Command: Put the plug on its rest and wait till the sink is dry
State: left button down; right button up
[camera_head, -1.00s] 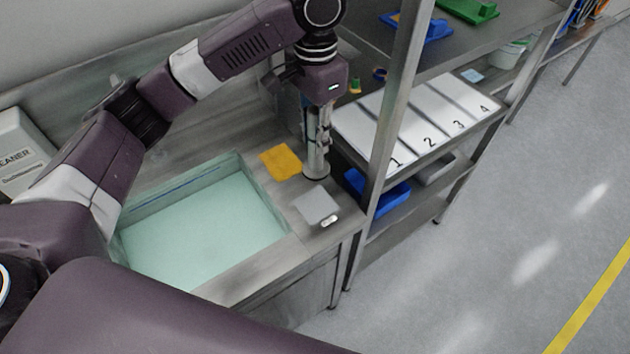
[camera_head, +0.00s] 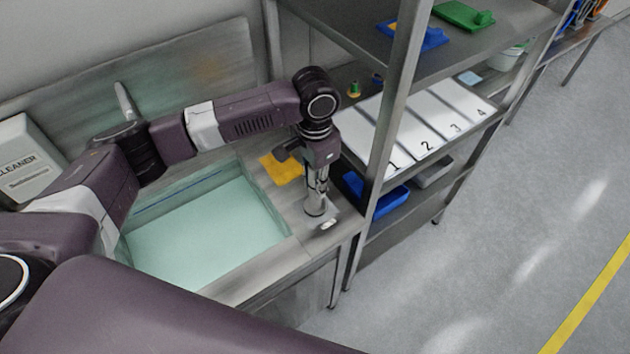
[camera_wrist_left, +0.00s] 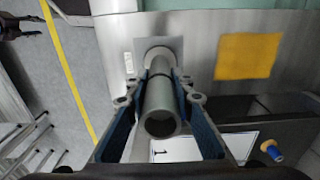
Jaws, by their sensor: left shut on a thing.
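My left gripper (camera_head: 317,186) is shut on a grey hollow tube, the plug (camera_head: 315,203), held upright. In the left wrist view, the plug (camera_wrist_left: 160,105) lies between both fingers (camera_wrist_left: 156,88), its flanged far end over the grey square rest (camera_wrist_left: 122,48). In the head view the plug's lower end is at the rest (camera_head: 333,213), on the counter right of the sink, hiding most of it. I cannot tell whether they touch. The sink (camera_head: 205,235) shows a pale green, smooth surface; its depth is unclear.
A yellow cloth (camera_head: 283,167) lies on the counter behind the plug. A metal shelf (camera_head: 393,110) stands close on the right, with numbered white panels (camera_head: 425,130) and a blue tray (camera_head: 375,192). A white cleaner box (camera_head: 28,160) is at far left.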

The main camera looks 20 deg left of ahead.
pick_arm(q)
jog(key=c, duration=1.7)
grip_release()
jog(key=shift+f, duration=0.1)
jog(key=shift+r, duration=0.2)
notch_tip(320, 180, up, 11)
jog(key=b, duration=0.2)
jog(key=shift+d+f+b, duration=0.1)
jog(key=shift+f+b, duration=0.1)
jog(key=shift+b, duration=0.1)
jog(key=shift+r, duration=0.7)
